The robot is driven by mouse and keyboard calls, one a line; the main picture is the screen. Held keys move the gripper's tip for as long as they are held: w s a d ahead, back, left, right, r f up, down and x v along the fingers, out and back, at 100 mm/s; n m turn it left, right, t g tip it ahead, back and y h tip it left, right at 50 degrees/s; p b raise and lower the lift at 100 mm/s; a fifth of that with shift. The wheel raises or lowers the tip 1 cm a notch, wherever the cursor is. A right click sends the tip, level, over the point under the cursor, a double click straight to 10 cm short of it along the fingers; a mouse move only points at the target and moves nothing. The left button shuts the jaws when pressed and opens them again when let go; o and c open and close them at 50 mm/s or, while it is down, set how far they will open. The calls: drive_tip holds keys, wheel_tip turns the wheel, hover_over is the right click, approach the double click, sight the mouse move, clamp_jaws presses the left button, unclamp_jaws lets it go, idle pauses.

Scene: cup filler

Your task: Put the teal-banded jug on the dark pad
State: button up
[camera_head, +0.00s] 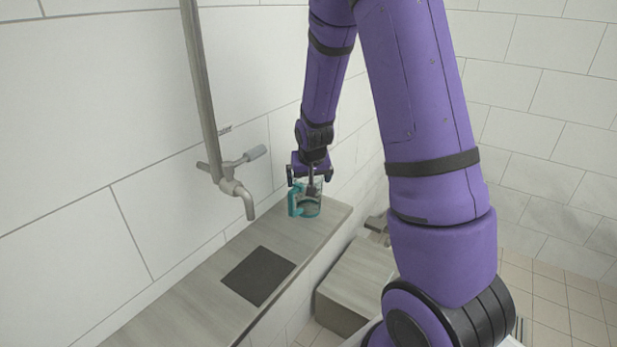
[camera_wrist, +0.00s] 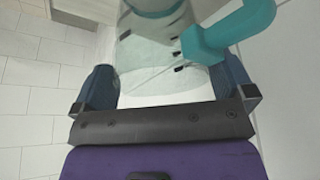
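The teal-banded jug (camera_head: 309,208) is clear with a teal handle and stands upright at the far end of the stone ledge. In the wrist view the jug (camera_wrist: 160,60) shows its see-through wall, with the teal handle (camera_wrist: 230,32) to the right. My gripper (camera_head: 310,178) is at the jug, pointing down. In the wrist view my gripper's (camera_wrist: 166,84) fingers are wide apart, one on each side of the jug; I see no clear grip on it. The dark pad (camera_head: 258,275) lies flat and bare on the ledge, nearer than the jug.
A metal tap (camera_head: 236,185) on a pipe juts from the tiled wall over the ledge (camera_head: 190,300), between the jug and the pad and to their left. A lower stone block (camera_head: 352,285) stands right of the ledge. The ledge around the pad is clear.

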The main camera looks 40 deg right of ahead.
drive_tip(key=shift+r, duration=0.1)
